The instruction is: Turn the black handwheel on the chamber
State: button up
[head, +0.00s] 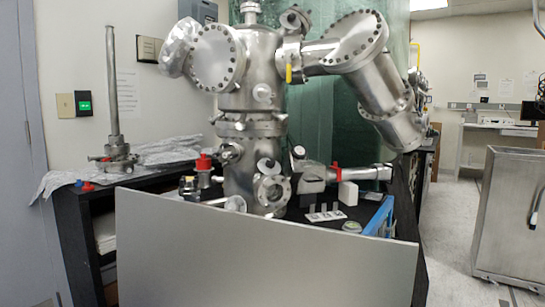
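The steel vacuum chamber (250,120) stands upright on a black bench in the middle of the head view, with round bolted flanges and ports. I cannot clearly make out a black handwheel on it. A small dark fitting (189,187) sits low at the chamber's left, too small to identify. My gripper is not in view.
A flat grey panel (265,255) stands across the front of the bench. Small parts and a blue frame (379,216) lie right of the chamber. A metal post (113,95) stands at left. Clear floor (450,240) lies at right, before a steel cabinet (508,215).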

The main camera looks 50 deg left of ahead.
aim_at(299, 152)
jog(key=k, duration=0.3)
jog(key=u, duration=0.9)
